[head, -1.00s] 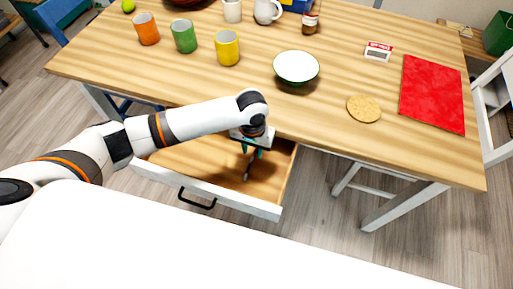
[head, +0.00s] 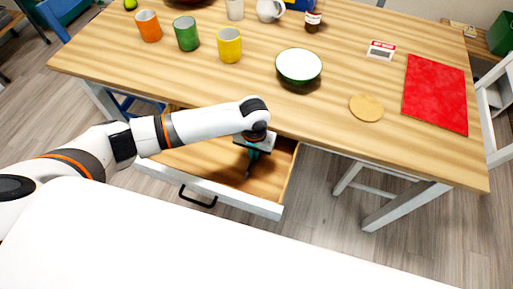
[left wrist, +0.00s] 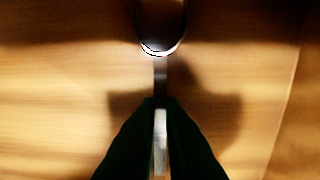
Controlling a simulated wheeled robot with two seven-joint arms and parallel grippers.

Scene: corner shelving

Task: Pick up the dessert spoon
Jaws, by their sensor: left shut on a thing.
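The dessert spoon (left wrist: 160,75) lies in the open drawer (head: 225,197) under the table. In the left wrist view its dark, shiny bowl is at the top and its thin handle runs down between my fingers. My left gripper (head: 250,170) reaches down into the drawer. It also shows in the left wrist view (left wrist: 160,125), with its two dark fingers closed on the spoon's handle. In the head view the spoon is small and mostly hidden by the gripper. My right gripper is not in view.
The wooden table (head: 340,130) overhangs the drawer closely behind my left gripper. On it stand a yellow cup (head: 229,47), a green cup (head: 186,35), an orange cup (head: 148,27), a bowl (head: 299,66), a round tan disc (head: 366,108) and a red mat (head: 436,95).

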